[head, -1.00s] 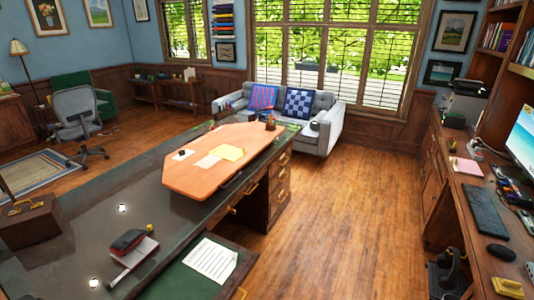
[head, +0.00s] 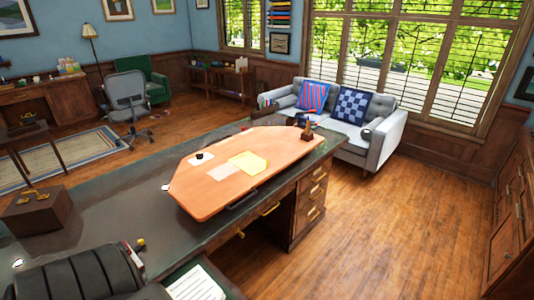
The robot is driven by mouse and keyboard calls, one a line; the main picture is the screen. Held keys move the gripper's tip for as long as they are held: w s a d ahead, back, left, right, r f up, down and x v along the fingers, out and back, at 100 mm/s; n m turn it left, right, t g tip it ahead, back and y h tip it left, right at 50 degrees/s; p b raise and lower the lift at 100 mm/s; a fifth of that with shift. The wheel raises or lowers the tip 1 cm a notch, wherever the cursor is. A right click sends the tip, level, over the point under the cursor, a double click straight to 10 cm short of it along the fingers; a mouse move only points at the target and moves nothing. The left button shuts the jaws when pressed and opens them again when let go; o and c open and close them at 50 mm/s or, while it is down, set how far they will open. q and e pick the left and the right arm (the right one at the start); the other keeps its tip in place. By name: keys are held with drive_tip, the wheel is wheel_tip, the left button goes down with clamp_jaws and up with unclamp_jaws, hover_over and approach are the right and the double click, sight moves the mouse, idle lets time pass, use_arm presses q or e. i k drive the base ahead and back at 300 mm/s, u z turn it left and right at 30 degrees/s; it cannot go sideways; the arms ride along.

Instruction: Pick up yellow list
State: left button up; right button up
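A yellow sheet (head: 248,162), which looks like the yellow list, lies flat on an orange-brown board (head: 205,200) on the long dark desk (head: 90,213). A paler sheet (head: 221,173) lies beside it on the left, close against or slightly under it; I cannot tell which. No gripper shows in the head view, and nothing touches the yellow sheet.
A small dark item (head: 199,156) and a pen holder (head: 307,130) are on the desk. A wooden box (head: 38,212) stands at the left. A grey sofa (head: 385,138) is behind. The wood floor (head: 400,230) right of the desk is clear.

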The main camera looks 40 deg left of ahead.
sight(248, 162)
drive_tip(key=i, duration=3.45)
drive_tip(key=u, duration=2.35)
